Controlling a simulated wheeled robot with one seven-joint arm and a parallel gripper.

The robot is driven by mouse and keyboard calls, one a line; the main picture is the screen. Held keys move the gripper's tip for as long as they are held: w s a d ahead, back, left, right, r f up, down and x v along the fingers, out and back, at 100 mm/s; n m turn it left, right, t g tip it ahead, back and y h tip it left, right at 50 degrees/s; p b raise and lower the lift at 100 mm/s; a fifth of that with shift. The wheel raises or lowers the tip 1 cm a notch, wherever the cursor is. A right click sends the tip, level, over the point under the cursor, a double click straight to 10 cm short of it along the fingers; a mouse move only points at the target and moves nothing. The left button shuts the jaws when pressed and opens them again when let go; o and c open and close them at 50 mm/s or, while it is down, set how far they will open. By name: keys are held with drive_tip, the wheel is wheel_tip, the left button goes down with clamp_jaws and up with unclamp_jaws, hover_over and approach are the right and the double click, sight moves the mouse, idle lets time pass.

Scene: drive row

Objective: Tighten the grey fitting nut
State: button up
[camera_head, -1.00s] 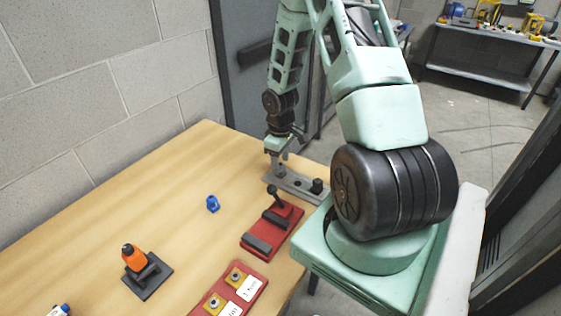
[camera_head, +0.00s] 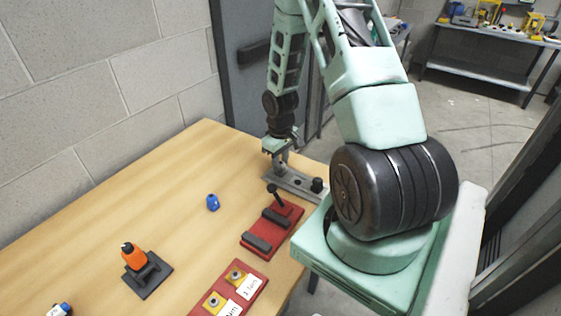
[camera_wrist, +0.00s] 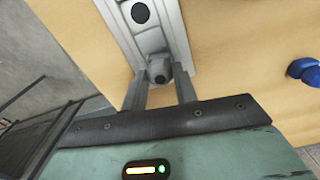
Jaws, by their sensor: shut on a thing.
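The grey fitting nut (camera_wrist: 158,69) sits at the near end of a grey metal fixture bar (camera_wrist: 113,13) in the wrist view. My gripper (camera_wrist: 159,83) has one finger on each side of the nut and is shut on it. In the head view my gripper (camera_head: 280,165) points down at the far end of the fixture bar (camera_head: 299,184), on the table's right part. The nut is mostly hidden by the fingers there. A black round fitting (camera_head: 317,185) stands at the bar's other end.
On the wooden table (camera_head: 150,200) are a red base with a black lever (camera_head: 262,240), a blue fitting (camera_head: 213,202), an orange-topped tool in a black holder (camera_head: 134,256) and a red plate with yellow pieces (camera_head: 246,270). A block wall (camera_head: 70,100) bounds the left.

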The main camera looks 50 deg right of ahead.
drive_tip(key=shift+m, duration=0.3)
drive_tip(key=o, duration=1)
drive_tip(key=shift+r, duration=0.1)
wheel_tip(320, 180, up, 17)
drive_tip(key=shift+r+b, duration=0.1)
drive_tip(key=shift+b, duration=0.7)
